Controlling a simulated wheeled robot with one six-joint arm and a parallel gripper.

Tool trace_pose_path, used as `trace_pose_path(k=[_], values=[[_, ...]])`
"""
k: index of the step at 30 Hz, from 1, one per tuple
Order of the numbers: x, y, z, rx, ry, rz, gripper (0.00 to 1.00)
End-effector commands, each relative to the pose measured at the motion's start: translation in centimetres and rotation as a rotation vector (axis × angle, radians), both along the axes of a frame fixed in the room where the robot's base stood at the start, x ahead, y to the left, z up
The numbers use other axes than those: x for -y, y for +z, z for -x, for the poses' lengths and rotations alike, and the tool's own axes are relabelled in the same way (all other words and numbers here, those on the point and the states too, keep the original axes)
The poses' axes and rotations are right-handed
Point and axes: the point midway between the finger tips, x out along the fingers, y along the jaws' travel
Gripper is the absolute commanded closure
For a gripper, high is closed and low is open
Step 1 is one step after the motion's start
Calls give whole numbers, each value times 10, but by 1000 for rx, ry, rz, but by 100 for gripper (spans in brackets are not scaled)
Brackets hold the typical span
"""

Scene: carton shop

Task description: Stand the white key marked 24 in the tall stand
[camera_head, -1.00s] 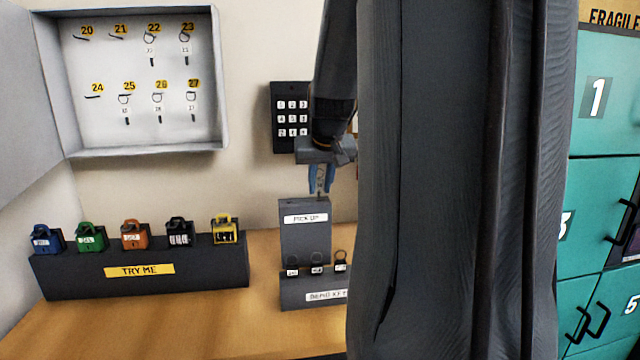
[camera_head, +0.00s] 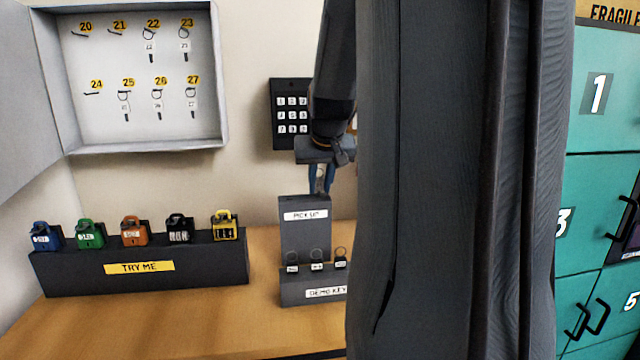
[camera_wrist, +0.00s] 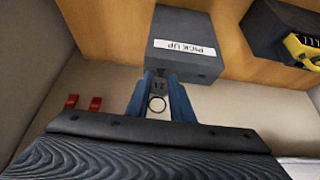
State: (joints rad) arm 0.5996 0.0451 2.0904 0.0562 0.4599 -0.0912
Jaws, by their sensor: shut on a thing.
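My gripper (camera_head: 321,190) is shut on a key, pointing down at the top of the tall dark stand labelled PICK UP (camera_head: 304,236). In the wrist view, the key's ring (camera_wrist: 157,104) shows between the blue fingers (camera_wrist: 160,90), and its small tag (camera_wrist: 158,86) lies against the stand (camera_wrist: 196,66). The tag's number is too small to read surely, and its colour is dim there. The key's lower end is hidden; I cannot tell how deep it sits in the stand.
A lower block labelled DEMO KEY (camera_head: 310,291) holds several keys in front of the stand. A padlock rack (camera_head: 200,266) stands left. The open key cabinet (camera_head: 140,148) hangs behind; its hook 24 (camera_head: 93,94) is bare. A keypad (camera_head: 291,100) is on the wall.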

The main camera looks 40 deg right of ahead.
Motion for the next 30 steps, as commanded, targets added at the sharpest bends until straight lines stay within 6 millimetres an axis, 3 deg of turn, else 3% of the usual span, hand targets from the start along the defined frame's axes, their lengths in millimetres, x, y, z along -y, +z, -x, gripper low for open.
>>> trace_pose_path(k=[30], values=[[0, -8, 0, 0, 0, 0, 100]])
